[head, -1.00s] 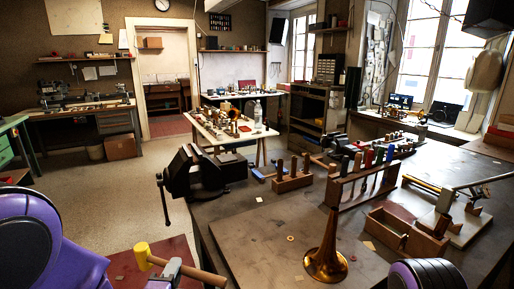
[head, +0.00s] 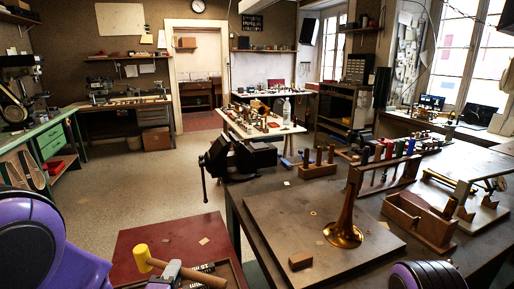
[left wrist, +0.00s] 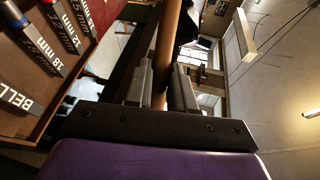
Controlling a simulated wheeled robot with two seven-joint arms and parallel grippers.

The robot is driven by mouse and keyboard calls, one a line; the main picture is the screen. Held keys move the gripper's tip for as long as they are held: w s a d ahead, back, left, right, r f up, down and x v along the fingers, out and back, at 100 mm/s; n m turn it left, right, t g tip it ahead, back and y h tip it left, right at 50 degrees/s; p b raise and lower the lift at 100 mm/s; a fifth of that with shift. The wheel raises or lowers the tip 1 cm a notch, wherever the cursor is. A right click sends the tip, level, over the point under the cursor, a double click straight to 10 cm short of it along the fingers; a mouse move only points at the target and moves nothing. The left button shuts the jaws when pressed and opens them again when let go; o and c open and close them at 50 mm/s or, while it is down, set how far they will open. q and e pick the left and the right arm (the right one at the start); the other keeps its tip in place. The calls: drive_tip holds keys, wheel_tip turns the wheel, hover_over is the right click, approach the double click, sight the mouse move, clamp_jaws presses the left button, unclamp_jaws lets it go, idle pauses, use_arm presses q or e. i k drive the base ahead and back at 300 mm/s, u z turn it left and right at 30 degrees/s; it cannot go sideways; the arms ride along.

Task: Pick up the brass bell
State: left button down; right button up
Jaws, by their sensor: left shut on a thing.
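The brass bell (head: 345,233) stands flared end down on the flat board (head: 275,220) on the bench, its narrow tube pointing up. My left gripper (head: 165,272) is at the lower left, well away from the bell. It is shut on the wooden handle of a yellow-headed mallet (head: 141,253). In the left wrist view the handle (left wrist: 166,50) runs between the two fingers of my left gripper (left wrist: 160,88). My right gripper is out of view.
A small wooden block (head: 300,261) lies on the board left of the bell. A wooden tool rack (head: 385,178) and a divided wooden box (head: 420,220) stand behind and right of it. A black vise (head: 235,158) is on the bench's left edge. A red surface (head: 165,232) lies below the mallet.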

sight(342, 233)
drive_tip(key=u, duration=2.75)
drive_tip(key=k, duration=1.95)
drive_tip(key=z, duration=2.1)
drive_tip(key=i, duration=1)
drive_tip(key=u, duration=0.05)
